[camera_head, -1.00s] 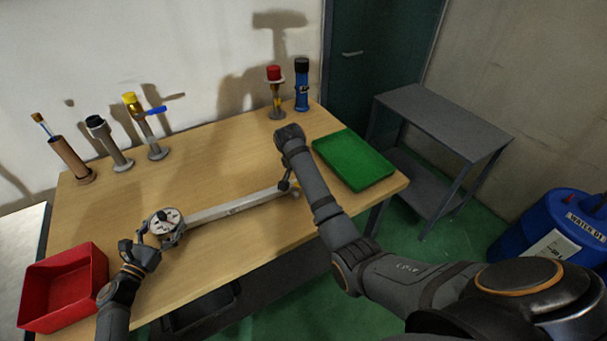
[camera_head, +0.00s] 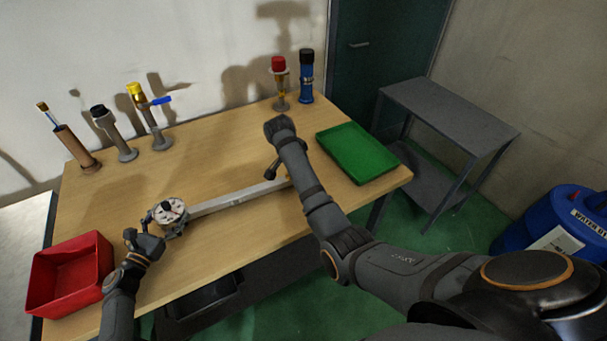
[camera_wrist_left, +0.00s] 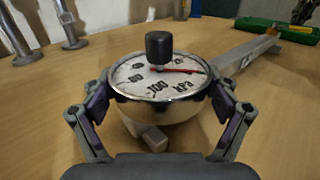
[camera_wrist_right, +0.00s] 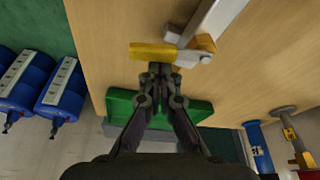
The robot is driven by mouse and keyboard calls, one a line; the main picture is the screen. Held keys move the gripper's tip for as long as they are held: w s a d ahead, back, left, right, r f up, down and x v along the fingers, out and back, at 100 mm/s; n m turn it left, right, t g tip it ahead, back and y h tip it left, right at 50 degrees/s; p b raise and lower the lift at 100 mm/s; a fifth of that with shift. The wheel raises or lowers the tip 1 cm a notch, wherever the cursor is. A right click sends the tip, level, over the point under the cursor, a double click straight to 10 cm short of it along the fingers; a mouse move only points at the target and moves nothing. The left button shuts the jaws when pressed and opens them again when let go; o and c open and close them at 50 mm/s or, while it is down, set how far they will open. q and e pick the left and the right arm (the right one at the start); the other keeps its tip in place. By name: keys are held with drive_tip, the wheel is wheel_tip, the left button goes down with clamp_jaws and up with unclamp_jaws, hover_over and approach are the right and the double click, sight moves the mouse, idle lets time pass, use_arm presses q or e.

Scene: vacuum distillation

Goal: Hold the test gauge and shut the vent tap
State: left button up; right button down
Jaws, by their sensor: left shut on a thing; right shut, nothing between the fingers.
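The test gauge (camera_head: 172,211) is a round white dial marked kPa, with a red needle and black knob, at the left end of a long grey bar (camera_head: 235,197). My left gripper (camera_head: 146,238) is shut on it; the left wrist view shows a finger on each side of the gauge (camera_wrist_left: 160,88). In the right wrist view, a yellow tap lever (camera_wrist_right: 153,51) sits at the bar's other end, at an angle to the bar. My right gripper (camera_wrist_right: 160,72) is shut and empty close beside the lever; contact is unclear. My right arm partly hides this end in the head view.
A red bin (camera_head: 70,272) stands at the table's front left, a green tray (camera_head: 357,153) at its right. Several upright fittings (camera_head: 150,118) line the back, with a blue bottle (camera_head: 307,78) at back right. A grey trolley (camera_head: 450,115) stands right of the table.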

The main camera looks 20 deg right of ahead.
drive_tip(key=shift+w+a, duration=0.1)
drive_tip(key=shift+w, duration=0.1)
drive_tip(key=shift+w+d, duration=0.1)
drive_tip(key=shift+d, duration=0.3)
wheel_tip(320, 180, up, 10)
drive_tip(key=shift+f, duration=0.25)
idle(0.4)
